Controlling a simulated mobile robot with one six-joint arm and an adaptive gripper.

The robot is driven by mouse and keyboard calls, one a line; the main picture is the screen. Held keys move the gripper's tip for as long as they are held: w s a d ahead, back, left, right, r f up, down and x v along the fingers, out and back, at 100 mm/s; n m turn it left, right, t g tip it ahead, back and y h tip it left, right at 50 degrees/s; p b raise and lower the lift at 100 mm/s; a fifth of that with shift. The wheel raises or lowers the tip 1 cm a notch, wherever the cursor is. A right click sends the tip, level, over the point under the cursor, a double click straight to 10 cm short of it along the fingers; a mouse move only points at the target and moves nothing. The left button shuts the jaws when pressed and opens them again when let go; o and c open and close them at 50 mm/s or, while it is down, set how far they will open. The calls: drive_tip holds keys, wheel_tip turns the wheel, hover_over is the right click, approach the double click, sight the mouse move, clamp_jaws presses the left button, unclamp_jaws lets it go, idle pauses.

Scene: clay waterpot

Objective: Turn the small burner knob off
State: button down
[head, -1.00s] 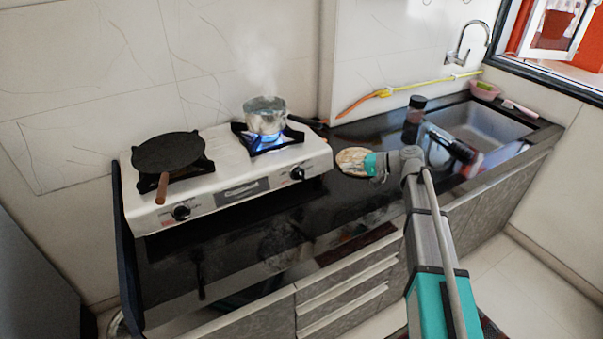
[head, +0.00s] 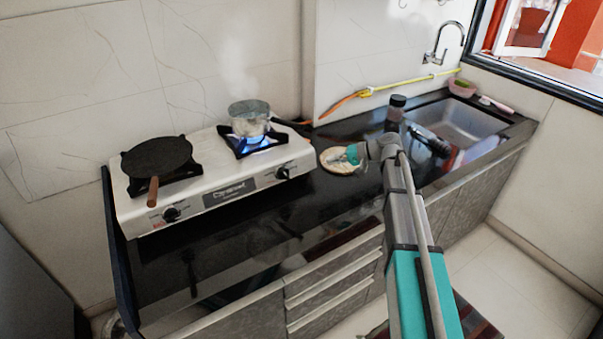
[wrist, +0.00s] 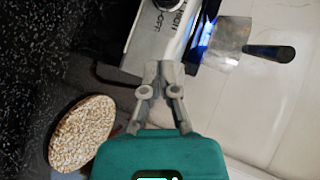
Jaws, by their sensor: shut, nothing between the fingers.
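The white two-burner stove (head: 215,190) stands on the black counter. Its right front knob (head: 283,173) is black and lies below the right burner, which has a blue flame (head: 258,142). A steaming metal pot (head: 250,118) sits on that burner. In the wrist view the panel with printed lettering (wrist: 160,28) and the flame (wrist: 207,38) show, with only part of a dark knob at the top edge. My gripper (head: 348,154) is shut and empty, to the right of the knob and apart from it. Its closed fingertips (wrist: 160,70) point toward the stove's front panel.
A round woven mat (head: 335,160) lies on the counter just beside my gripper; it also shows in the wrist view (wrist: 82,133). A dark pan (head: 157,158) with a brown handle sits on the left burner. A dark jar (head: 396,108) and the sink (head: 462,122) are at the right.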

drive_tip(key=shift+f, duration=0.1)
drive_tip(key=b, duration=0.4)
approach(289, 175)
drive_tip(key=w+a, duration=0.1)
drive_tip(key=w+a+f, duration=0.2)
drive_tip(key=shift+w+a, duration=0.25)
drive_tip(key=shift+a, duration=0.1)
drive_tip(key=shift+s+a+f+b, duration=0.3)
drive_tip(key=shift+s+a+b, duration=0.1)
drive_tip(key=shift+s+a, duration=0.3)
drive_tip(key=shift+s+a+f+b, duration=0.3)
drive_tip(key=shift+s+a+b, duration=0.15)
drive_tip(key=shift+a, duration=0.3)
drive_tip(key=shift+s+d, duration=0.1)
drive_tip(key=shift+d, duration=0.2)
drive_tip(key=shift+a, duration=0.45)
